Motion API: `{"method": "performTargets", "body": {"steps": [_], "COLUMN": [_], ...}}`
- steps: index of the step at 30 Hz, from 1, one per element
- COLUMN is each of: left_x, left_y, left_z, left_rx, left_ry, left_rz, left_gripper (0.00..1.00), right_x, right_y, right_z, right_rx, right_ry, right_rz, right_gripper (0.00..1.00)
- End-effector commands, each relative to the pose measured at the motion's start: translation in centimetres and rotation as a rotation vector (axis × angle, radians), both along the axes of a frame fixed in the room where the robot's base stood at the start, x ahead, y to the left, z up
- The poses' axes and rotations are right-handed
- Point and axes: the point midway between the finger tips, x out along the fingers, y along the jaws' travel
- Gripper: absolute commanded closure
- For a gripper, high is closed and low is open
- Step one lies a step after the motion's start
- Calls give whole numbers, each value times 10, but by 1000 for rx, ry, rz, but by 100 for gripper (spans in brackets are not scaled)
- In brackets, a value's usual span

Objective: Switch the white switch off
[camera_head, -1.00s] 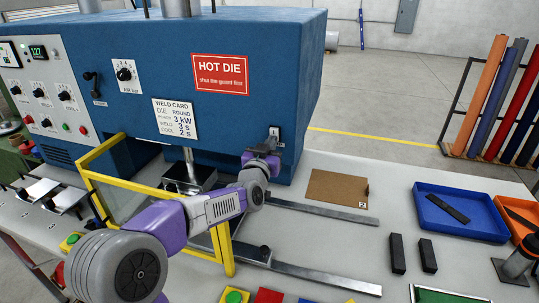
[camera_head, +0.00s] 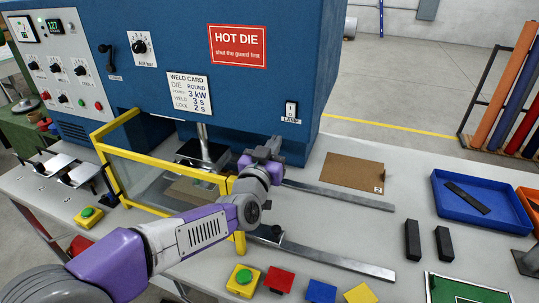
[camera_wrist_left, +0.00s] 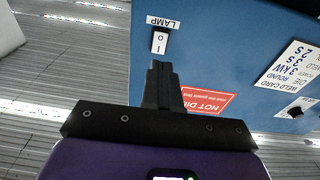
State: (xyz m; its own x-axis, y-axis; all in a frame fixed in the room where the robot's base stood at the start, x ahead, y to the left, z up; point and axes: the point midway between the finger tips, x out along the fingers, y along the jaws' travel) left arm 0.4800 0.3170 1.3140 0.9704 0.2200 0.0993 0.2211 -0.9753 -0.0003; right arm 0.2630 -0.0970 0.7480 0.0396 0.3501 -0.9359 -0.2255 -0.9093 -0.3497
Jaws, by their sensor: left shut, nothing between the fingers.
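The white switch (camera_head: 291,109) is a small rocker on the blue machine's front, above a LAMP label (camera_head: 291,121). In the left wrist view the switch (camera_wrist_left: 159,43) appears upside down with its I and 0 marks visible. Which side is pressed I cannot tell. My left gripper (camera_head: 275,144) is below and slightly left of the switch in the head view, apart from it. Its shut fingers (camera_wrist_left: 157,66) point toward the switch in the wrist view, with nothing held. My right gripper is not in view.
A yellow-framed guard (camera_head: 160,158) stands left of my gripper, with metal rails (camera_head: 340,195) on the table. A cork board (camera_head: 347,171), a blue tray (camera_head: 483,213) and black blocks (camera_head: 412,239) lie to the right. A HOT DIE sign (camera_head: 237,45) is on the machine.

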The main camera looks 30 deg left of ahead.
Motion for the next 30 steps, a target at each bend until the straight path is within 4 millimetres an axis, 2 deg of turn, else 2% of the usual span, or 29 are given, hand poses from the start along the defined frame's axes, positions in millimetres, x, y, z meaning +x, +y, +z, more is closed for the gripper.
{"method": "performTargets", "body": {"steps": [3, 8, 26, 30], "left_x": [-16, -25, -26, -26], "left_y": [-3, -6, -6, -6], "left_z": [-1, -2, -2, 13], "left_rx": [0, 0, 0, 0], "left_ry": [-2, -1, 1, 1], "left_rz": [1, 1, 0, 0], "left_gripper": [100, 100, 100, 100], "right_x": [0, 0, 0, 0], "right_y": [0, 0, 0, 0], "right_z": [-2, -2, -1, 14], "right_rx": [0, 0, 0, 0], "right_ry": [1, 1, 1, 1], "right_rz": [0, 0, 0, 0], "right_gripper": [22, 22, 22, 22]}}
